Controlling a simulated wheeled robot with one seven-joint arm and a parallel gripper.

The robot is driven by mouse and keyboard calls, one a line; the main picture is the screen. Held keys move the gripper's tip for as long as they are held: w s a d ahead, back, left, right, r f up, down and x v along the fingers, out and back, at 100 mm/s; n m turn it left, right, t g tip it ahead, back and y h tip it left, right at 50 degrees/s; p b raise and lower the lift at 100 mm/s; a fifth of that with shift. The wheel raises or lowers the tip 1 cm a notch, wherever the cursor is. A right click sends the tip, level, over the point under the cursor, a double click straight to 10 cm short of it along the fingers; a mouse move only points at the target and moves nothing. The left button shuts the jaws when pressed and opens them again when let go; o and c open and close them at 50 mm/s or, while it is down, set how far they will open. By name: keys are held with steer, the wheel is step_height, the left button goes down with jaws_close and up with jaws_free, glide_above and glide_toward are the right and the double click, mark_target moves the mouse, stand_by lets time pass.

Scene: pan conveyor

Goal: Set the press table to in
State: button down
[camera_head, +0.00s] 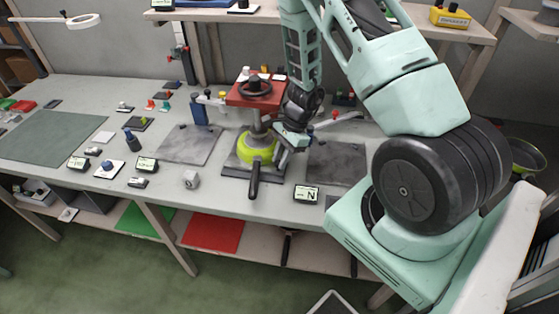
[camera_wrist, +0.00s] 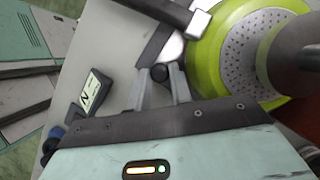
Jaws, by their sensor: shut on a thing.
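The press (camera_head: 256,92) stands on the bench with a red top and a black wheel. Under it, a lime-green pan (camera_head: 257,146) with a black handle pointing to the front sits on the dark press table (camera_head: 238,168). The pan also shows in the wrist view (camera_wrist: 207,55), right of the fingers. My gripper (camera_head: 283,152) is low at the right side of the press. In the wrist view its fingers (camera_wrist: 160,84) are closed around a small dark knob (camera_wrist: 160,72) beside the pan. The knob is hidden by the gripper in the head view.
A small sign (camera_head: 306,193) with an N visible stands at the bench's front edge, right of the pan handle. A dark plate (camera_head: 337,165) lies to the right, a grey plate (camera_head: 190,145) to the left. Several small blocks and signs stand further left.

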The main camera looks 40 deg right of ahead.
steer(key=shift+w+d, duration=0.2)
steer(key=c, duration=1.3)
jaws_free()
steer(key=shift+d, duration=0.1)
steer(key=shift+o, duration=0.2)
